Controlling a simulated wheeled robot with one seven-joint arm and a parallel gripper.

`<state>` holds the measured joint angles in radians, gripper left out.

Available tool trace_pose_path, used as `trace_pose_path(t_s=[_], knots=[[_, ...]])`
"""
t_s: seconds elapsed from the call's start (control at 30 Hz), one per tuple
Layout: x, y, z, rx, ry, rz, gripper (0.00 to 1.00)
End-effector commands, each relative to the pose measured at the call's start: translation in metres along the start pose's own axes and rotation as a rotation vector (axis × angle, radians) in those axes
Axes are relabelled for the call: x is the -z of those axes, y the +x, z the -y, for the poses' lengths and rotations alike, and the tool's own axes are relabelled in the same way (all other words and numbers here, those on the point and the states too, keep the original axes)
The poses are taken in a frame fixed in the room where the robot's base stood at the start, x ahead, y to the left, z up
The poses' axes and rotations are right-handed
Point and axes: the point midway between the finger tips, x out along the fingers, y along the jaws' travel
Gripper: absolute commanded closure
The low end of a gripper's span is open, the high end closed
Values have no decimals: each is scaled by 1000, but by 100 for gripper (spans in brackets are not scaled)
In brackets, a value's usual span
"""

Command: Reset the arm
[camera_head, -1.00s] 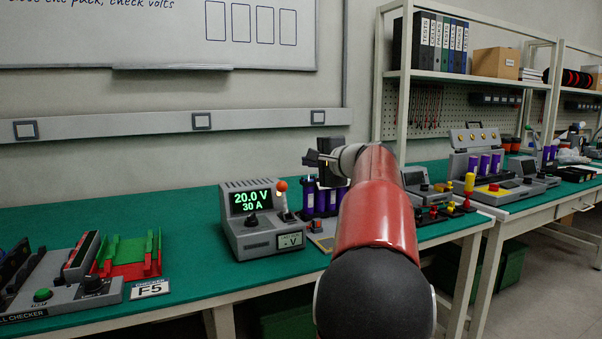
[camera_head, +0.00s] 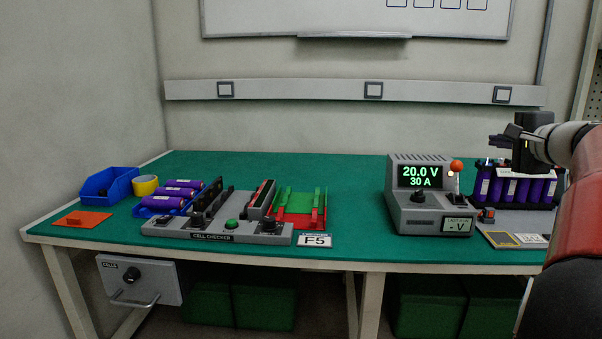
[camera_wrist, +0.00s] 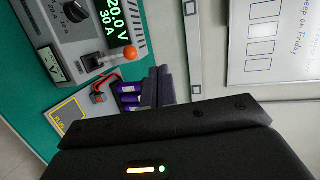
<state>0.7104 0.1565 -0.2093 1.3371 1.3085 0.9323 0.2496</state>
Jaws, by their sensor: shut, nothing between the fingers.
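My arm enters from the right edge of the head view. My gripper (camera_head: 500,141) points left, shut and empty, in the air in front of the wall. It appears above and to the right of the grey power unit (camera_head: 428,195), which reads 20.0 V and 30 A. Behind and below it is a row of purple cells (camera_head: 515,189) in a dark holder. In the wrist view, the gripper's dark fingers (camera_wrist: 156,88) show close together beside the purple cells (camera_wrist: 127,95). The power unit (camera_wrist: 95,35) is at the upper left there.
On the green bench (camera_head: 350,180) stand a cell checker (camera_head: 215,230), a red and green holder (camera_head: 298,208), a blue bin (camera_head: 108,184), loose purple cells (camera_head: 180,190) and yellow tape (camera_head: 145,185). Free bench lies left of the power unit. A whiteboard (camera_head: 300,18) hangs behind.

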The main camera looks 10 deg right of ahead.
Motion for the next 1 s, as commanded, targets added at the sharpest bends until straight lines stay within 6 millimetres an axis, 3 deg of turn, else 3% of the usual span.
trace_pose_path(t_s=[0.13, 0.27, 0.4, 0.5, 0.63, 0.8, 1.0], knots=[[-80, -2, -29, -125, -122, 100, 100], [-167, -21, -78, -274, -307, 223, 100], [-246, -59, -140, -419, -551, 363, 100], [-290, -96, -191, -508, -758, 465, 100], [-325, -147, -258, -599, -1047, 584, 100], [-337, -193, -320, -665, -1352, 680, 100], [-335, -208, -344, -689, -1476, 710, 100]])
